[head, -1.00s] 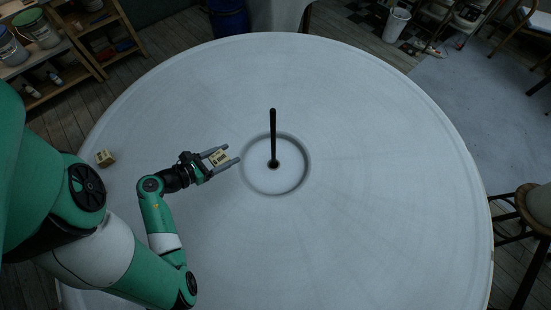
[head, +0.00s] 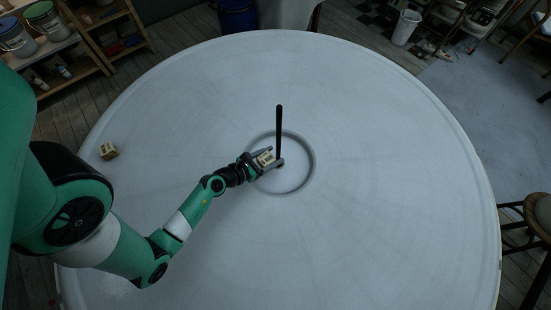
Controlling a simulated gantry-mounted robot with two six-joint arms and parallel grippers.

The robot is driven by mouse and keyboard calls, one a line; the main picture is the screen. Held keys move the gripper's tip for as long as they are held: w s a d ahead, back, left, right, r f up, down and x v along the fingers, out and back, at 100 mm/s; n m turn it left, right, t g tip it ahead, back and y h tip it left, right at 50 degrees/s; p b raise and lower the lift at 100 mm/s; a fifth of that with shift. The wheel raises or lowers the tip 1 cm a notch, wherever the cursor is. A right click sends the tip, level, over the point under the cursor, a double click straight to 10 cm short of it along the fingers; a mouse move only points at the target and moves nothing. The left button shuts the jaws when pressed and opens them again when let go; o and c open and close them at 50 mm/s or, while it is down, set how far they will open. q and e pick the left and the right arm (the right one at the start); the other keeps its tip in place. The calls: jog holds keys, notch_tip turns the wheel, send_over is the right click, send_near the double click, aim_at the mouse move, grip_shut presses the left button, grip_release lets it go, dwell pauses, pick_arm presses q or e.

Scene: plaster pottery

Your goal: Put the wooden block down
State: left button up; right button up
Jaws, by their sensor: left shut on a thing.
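My left gripper (head: 272,158) is shut on a small, light wooden block (head: 265,158) with dark marks on its face. It holds the block over the left part of the round recess in the middle of the white table (head: 380,220), close to the dark upright rod (head: 279,130). I cannot tell how high above the surface the block is. A second, similar wooden block (head: 108,151) sits near the table's left edge, apart from the gripper. My right gripper is not in view.
The round recess (head: 312,170) has a raised or sunken rim around the rod. The rest of the tabletop is bare. Shelves with cans (head: 40,18), a white bin (head: 406,27) and a stool (head: 538,212) stand beyond its edge.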

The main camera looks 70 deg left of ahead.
pick_arm(q)
jog(key=shift+w+d+f, duration=0.1)
jog(key=shift+w+f, duration=0.5)
jog(key=shift+f, duration=0.15)
notch_tip(320, 180, down, 4)
jog(key=b, duration=0.3)
jog(key=shift+w+r, duration=0.1)
jog(key=shift+r, duration=0.3)
jog(key=shift+f, duration=0.1)
jog(key=o, duration=1.4)
jog(key=shift+c, duration=0.2)
